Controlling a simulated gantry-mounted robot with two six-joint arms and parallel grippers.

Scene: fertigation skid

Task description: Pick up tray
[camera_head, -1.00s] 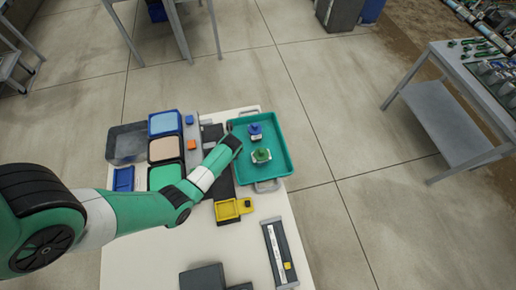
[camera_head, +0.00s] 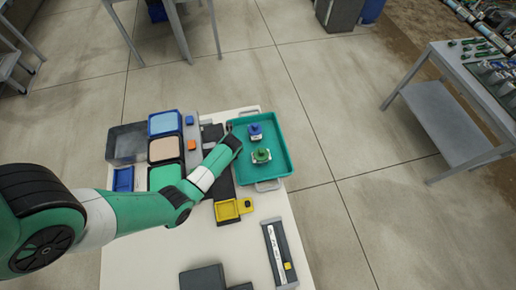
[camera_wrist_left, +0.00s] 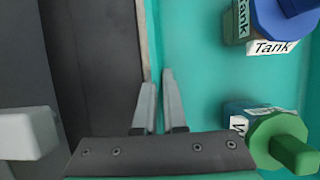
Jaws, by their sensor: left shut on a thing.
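The teal tray (camera_head: 277,142) lies at the right side of the white table, with a metal handle at its near end and another at its far end. In the left wrist view my left gripper (camera_wrist_left: 159,85) is shut on the tray's left wall (camera_wrist_left: 152,40), one finger each side. My right gripper is not in view.
Left of the tray are blue, peach and green bins (camera_head: 164,150) and a dark clear-sided box (camera_head: 127,143). A yellow tray (camera_head: 228,210) and a grey-and-white strip (camera_head: 280,253) lie nearer. Open floor is to the right, with another table (camera_head: 455,115) beyond.

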